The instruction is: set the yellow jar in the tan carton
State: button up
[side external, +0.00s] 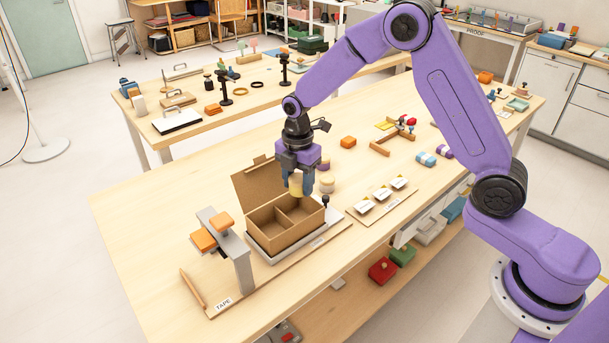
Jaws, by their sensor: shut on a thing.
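The tan carton (272,242) stands open on a grey tray on the wooden table, with its lid raised at the back and a divider making two compartments. My gripper (299,188) points down over the carton's back right part. It is shut on the yellow jar (296,185), which hangs upright between the fingers. The fingers hide part of the jar. The jar appears to be above the right compartment, near the rim; its exact height is hard to tell.
A grey stand with orange blocks (204,240) and a TAPE label stands left of the carton. A pale jar (327,185) and a purple-lidded jar (323,164) stand behind my gripper. A board of labelled pieces (382,194) lies to the right. The table's left part is clear.

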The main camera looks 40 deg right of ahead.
jog(key=shift+f, duration=4.75)
jog(key=shift+f, duration=0.5)
jog(key=o, duration=1.2)
jog(key=c, duration=0.4)
jog(key=shift+r, duration=0.1)
jog(key=shift+r, duration=6.25)
